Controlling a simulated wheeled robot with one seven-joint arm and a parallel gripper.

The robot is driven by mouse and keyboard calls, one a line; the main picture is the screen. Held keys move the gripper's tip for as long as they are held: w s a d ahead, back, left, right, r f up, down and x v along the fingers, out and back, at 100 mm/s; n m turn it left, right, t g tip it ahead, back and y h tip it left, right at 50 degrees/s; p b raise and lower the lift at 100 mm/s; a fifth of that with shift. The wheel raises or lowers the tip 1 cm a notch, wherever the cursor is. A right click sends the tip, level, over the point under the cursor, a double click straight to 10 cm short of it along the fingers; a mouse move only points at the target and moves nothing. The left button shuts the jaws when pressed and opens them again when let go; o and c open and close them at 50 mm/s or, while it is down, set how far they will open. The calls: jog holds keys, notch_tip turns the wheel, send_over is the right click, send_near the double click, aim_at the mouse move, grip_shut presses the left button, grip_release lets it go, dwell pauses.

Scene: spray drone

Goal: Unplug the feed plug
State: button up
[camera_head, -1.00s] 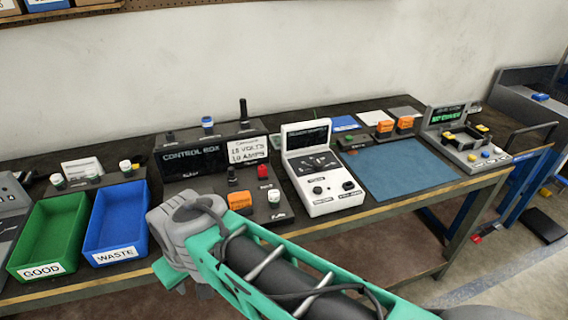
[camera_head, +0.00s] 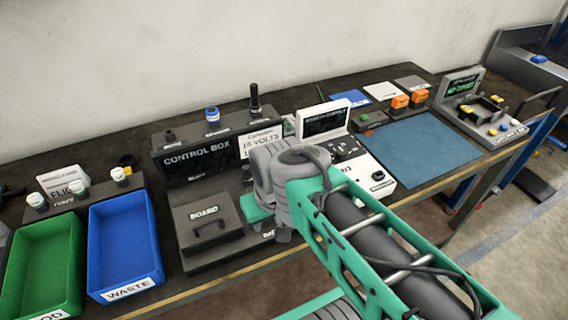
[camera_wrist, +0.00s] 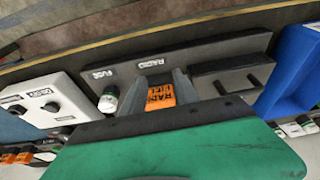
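The black control box (camera_head: 195,158) stands on the bench. On its top are a blue-capped plug (camera_head: 212,118), a tall black plug (camera_head: 254,100) and a short black one (camera_head: 170,138); I cannot read which is the feed plug. My gripper's fingertips are hidden behind my wrist in the head view. In the wrist view my gripper (camera_wrist: 161,93) has its grey fingers closely on both sides of an orange radio block (camera_wrist: 160,95), by the RADIO label. Whether they press on it I cannot tell. The plugs are not visible in the wrist view.
A lidded board bay (camera_head: 207,219) is left of my wrist. A green bin (camera_head: 42,262) and blue WASTE bin (camera_head: 122,243) stand farther left. A white tester (camera_head: 360,160) is right of my wrist. The blue mat (camera_head: 415,155) is clear.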

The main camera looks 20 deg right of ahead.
jog(key=shift+o, duration=0.7)
jog(key=shift+r, duration=0.2)
jog(key=shift+o, duration=0.4)
notch_tip(320, 180, up, 10)
jog(key=g+p, duration=0.1)
jog(key=p, duration=1.2)
jog(key=shift+s+d+m, duration=0.3)
jog(key=shift+d+m, duration=0.1)
jog(key=w+d+f+m, duration=0.1)
jog(key=w+d+m, duration=0.2)
jog(key=w+m, duration=0.3)
jog(key=w+d+f+m+g+p, duration=0.1)
jog(key=w+d+f+m, duration=0.1)
jog(key=w+d+m, duration=0.2)
jog(key=w+d+f+m+g+p, duration=0.1)
jog(key=w+d+m, duration=0.2)
jog(key=w+m, duration=0.4)
jog(key=shift+w+d+f+m, duration=0.1)
jog(key=shift+w+d+m, duration=0.1)
jog(key=shift+w, duration=0.3)
jog(key=shift+w+d+f+m, duration=0.1)
jog(key=shift+w+d, duration=0.1)
jog(key=shift+w, duration=0.25)
notch_tip(320, 180, down, 9)
jog(key=b, duration=0.5)
